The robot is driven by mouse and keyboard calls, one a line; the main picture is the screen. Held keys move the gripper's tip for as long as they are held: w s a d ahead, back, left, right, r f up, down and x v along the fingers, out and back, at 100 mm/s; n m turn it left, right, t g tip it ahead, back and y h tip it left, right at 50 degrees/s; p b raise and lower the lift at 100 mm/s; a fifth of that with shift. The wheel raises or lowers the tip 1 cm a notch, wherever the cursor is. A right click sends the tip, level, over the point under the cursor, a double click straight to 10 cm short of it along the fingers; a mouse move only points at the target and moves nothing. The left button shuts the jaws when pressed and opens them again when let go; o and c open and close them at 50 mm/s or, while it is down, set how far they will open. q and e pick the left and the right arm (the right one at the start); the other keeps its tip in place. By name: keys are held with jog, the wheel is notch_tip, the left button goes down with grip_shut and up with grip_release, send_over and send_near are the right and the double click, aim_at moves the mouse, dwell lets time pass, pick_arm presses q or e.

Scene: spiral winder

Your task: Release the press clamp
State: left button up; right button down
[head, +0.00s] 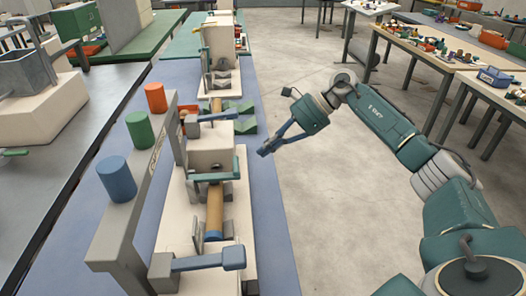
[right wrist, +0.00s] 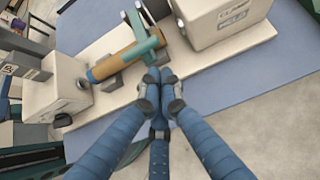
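A spiral winder on a pale base (head: 240,205) carries a brown tube (head: 215,207) with a blue end. A teal bar (head: 212,177) crosses over the tube beside a pale block; I take it for the press clamp. In the right wrist view the teal bar (right wrist: 150,45) lies across the tube (right wrist: 122,57). My right gripper (head: 263,151) hangs just right of the winder, near the bar's right end. Its blue fingertips (right wrist: 157,82) are together, with nothing seen between them. Whether they touch the bar I cannot tell. My left gripper is out of view.
A pale labelled block (right wrist: 220,20) stands beside the bar. Floor to the right is open; cluttered tables stand beyond.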

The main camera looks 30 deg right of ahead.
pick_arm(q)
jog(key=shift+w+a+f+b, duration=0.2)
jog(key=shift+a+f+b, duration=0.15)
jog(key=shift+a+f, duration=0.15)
pick_arm(e)
jog(key=x, duration=0.7)
jog(key=shift+a+f, duration=0.25)
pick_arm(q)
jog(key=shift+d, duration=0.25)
pick_arm(e)
jog(key=shift+w, duration=0.1)
